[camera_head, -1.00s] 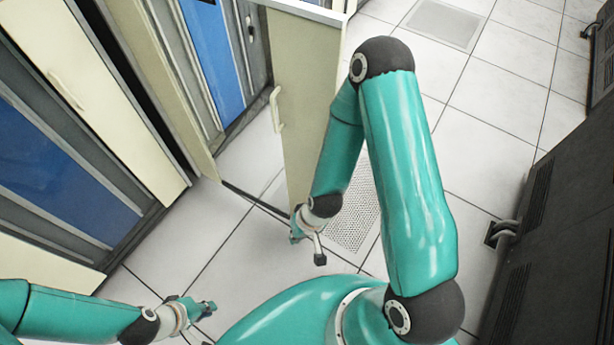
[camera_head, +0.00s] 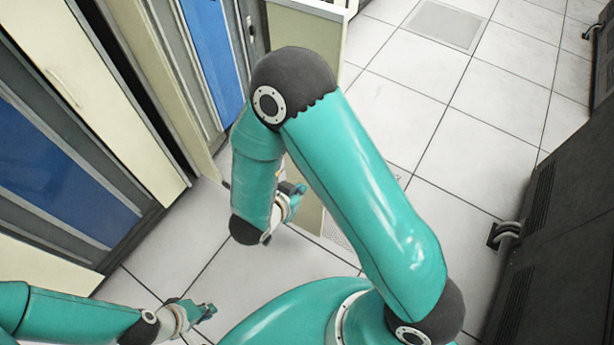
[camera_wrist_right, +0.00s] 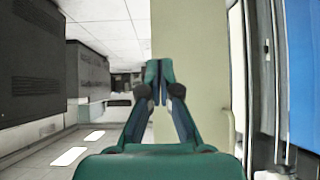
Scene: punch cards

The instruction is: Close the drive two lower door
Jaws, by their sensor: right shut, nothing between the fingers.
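The open cream door (camera_head: 312,215) stands out from the cabinet row. My right arm hides most of its face and its handle in the head view. In the right wrist view the door is a tall beige panel (camera_wrist_right: 190,60) just behind the fingertips. My right gripper (camera_head: 298,193) is shut and empty, at the door's face; I cannot tell if it touches. Its fingertips meet in the wrist view (camera_wrist_right: 157,72). My left gripper (camera_head: 208,311) is low at the left, away from the door; its finger opening is too small to tell.
Blue-panelled cabinets (camera_head: 50,150) line the left side, with another blue panel (camera_head: 212,50) behind the door. A dark cabinet (camera_head: 555,215) stands at the right. White tiled floor (camera_head: 450,150) between them is clear.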

